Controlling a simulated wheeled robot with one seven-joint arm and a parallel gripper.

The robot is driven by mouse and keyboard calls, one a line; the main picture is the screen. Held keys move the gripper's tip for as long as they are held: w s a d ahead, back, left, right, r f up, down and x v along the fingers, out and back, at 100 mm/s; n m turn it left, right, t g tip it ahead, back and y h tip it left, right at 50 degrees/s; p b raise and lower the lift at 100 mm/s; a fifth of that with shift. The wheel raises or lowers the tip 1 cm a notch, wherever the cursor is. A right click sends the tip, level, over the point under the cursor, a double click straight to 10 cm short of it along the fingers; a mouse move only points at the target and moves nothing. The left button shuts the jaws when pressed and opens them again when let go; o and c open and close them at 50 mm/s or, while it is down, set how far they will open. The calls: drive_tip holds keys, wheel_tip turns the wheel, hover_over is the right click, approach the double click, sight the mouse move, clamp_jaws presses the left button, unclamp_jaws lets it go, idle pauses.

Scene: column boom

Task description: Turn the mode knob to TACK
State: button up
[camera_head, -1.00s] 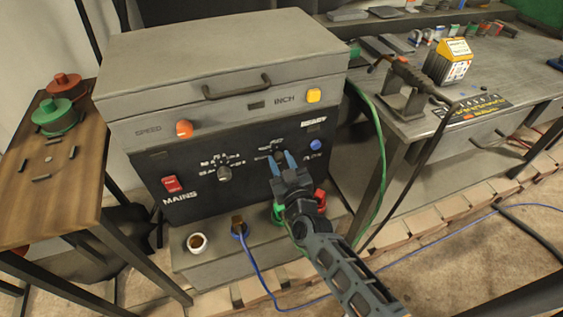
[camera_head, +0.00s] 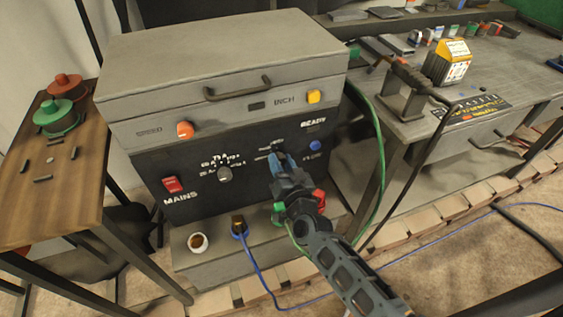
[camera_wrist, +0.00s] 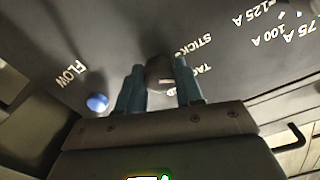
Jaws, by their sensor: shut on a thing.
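The mode knob (camera_wrist: 160,75) is a dark round knob on the machine's black front panel (camera_head: 190,165). In the wrist view it sits between the two blue fingertips of my gripper (camera_wrist: 160,88), which is shut on it. The STICK and TACK labels show to the right of the knob in that view; a small light mark is on the knob's face. In the head view my gripper (camera_head: 280,163) is at the panel's right part and hides most of the knob. Where the knob points I cannot tell.
A blue FLOW button (camera_wrist: 97,102) is close beside my gripper. The amperage knob (camera_head: 225,174) and red MAINS switch (camera_head: 171,184) are to the left. Red and green connectors (camera_head: 319,198) sit below my gripper. A green hose (camera_head: 381,150) runs down at right.

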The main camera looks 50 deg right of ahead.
drive_tip(key=shift+m, duration=1.2)
drive_tip(key=o, duration=1)
drive_tip(key=shift+o, duration=0.2)
drive_tip(key=shift+s, duration=0.1)
drive_tip(key=b+v, duration=0.1)
drive_tip(key=v, duration=0.6)
drive_tip(key=shift+s+a, duration=0.2)
drive_tip(key=shift+s, duration=0.1)
